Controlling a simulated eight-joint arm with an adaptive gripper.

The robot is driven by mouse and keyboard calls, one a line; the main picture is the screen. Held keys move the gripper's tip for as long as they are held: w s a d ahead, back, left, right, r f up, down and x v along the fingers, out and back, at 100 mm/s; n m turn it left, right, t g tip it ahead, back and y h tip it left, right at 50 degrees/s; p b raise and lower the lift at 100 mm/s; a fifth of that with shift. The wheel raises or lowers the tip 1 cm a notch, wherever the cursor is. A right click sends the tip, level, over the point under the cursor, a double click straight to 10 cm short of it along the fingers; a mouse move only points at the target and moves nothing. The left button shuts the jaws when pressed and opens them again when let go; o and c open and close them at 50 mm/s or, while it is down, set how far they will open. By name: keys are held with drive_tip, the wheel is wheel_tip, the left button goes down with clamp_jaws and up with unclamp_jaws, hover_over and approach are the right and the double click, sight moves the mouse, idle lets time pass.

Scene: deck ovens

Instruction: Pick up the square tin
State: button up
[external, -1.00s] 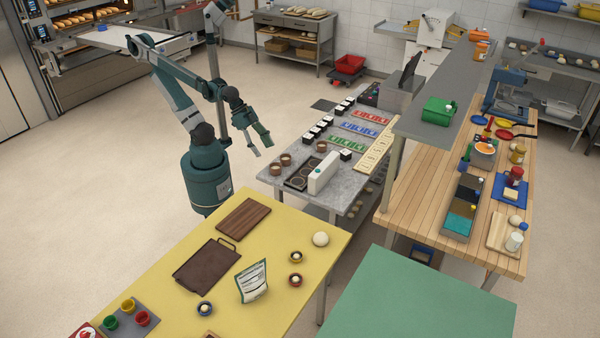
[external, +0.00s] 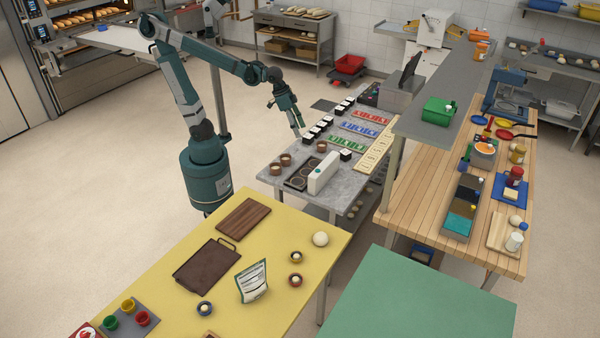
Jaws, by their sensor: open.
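Several small square dark tins with white tops stand in a row along the left edge of the grey table (external: 262,169); one near tin (external: 308,139) is close to my gripper. Another square tin (external: 346,155) stands apart, nearer the front right. I cannot tell which one the task means. My gripper (external: 298,134) points down beside the left edge of the table, just left of the row. It is open and no tin shows between its fingers. The fingers are small here, and I cannot tell their exact height or whether they touch anything.
Round brown pots (external: 286,159), a dark tray (external: 301,174) and a white upright box (external: 323,173) stand at the table's near end. Red (external: 364,131) and green (external: 347,144) strips lie right of the row. A grey raised shelf (external: 440,105) stands further right.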

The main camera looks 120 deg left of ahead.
drive_tip(key=w+a+n+g+p, duration=0.1)
drive_tip(key=w+a+n, duration=0.1)
drive_tip(key=a, duration=0.6)
drive_tip(key=w+a+n+g+p, duration=0.1)
drive_tip(key=w+a+n, duration=0.1)
drive_tip(key=a, duration=0.7)
drive_tip(key=n+g+h+p, duration=0.2)
drive_tip(key=n+h+p, duration=0.1)
drive_tip(key=n+p, duration=0.4)
hover_over(329, 118)
drive_tip(key=b, duration=0.1)
drive_tip(key=shift+n, duration=0.6)
drive_tip(key=f, duration=1.7)
drive_tip(key=shift+w+a+f, duration=0.2)
drive_tip(key=shift+a+f, duration=0.05)
drive_tip(key=shift+f, duration=0.1)
drive_tip(key=shift+s+a+f, duration=0.3)
drive_tip(key=shift+a, duration=0.05)
drive_tip(key=shift+d+f, duration=0.25)
drive_tip(key=shift+f, duration=1)
